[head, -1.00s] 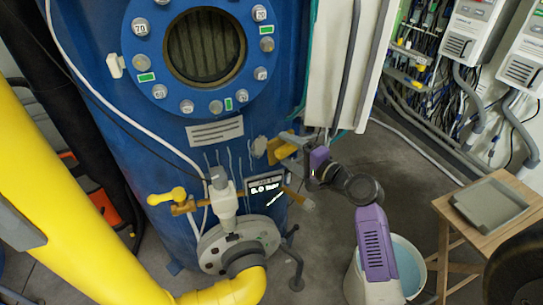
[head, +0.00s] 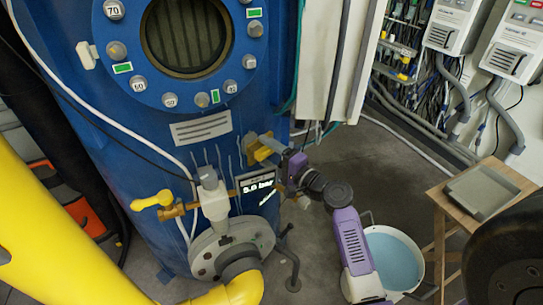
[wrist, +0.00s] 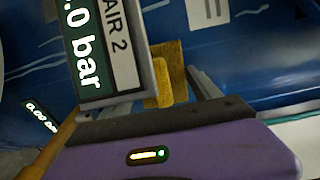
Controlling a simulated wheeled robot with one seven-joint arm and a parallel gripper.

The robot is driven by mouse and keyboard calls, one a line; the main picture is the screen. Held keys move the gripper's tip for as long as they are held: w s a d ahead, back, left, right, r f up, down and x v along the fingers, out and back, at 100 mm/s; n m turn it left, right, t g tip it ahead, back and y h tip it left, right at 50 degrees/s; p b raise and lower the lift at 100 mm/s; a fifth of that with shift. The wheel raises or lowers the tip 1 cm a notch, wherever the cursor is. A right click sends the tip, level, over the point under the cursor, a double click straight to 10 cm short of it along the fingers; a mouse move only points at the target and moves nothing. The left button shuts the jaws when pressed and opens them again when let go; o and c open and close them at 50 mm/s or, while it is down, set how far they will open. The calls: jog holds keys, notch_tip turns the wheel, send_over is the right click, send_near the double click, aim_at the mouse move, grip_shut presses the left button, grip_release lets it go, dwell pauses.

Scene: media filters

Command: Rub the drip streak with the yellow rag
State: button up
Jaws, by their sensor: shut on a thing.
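The drip streaks (head: 219,157) are pale, thin lines running down the blue tank (head: 170,140) below its white label plate; several show side by side. My gripper (head: 262,148) is shut on the yellow rag and is just right of the streaks, close to the tank wall. In the wrist view the rag (wrist: 171,72) is a folded mustard strip between my two grey fingers, in front of the blue wall. Pale streaks (wrist: 32,68) also cross the wall there. I cannot tell whether the rag touches the wall.
A pressure display (head: 257,187) sits just below my gripper and looms close in the wrist view (wrist: 90,50). A yellow-handled valve (head: 160,201) and pipe are to the left. A bucket of blue water (head: 393,262) and wooden stand (head: 440,215) are to the right.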

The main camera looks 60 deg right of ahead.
jog(key=shift+w+d+f+b, duration=0.3)
jog(key=shift+w+f+b, duration=0.5)
jog(key=shift+w, duration=0.2)
jog(key=shift+w+d+f+b, duration=0.3)
jog(key=shift+w+f+b, duration=0.5)
jog(key=shift+w, duration=0.15)
jog(key=shift+w+d, duration=0.1)
jog(key=shift+w, duration=0.25)
jog(key=shift+r, duration=0.1)
jog(key=shift+w+b, duration=0.1)
jog(key=shift+b, duration=0.25)
dwell(1.2)
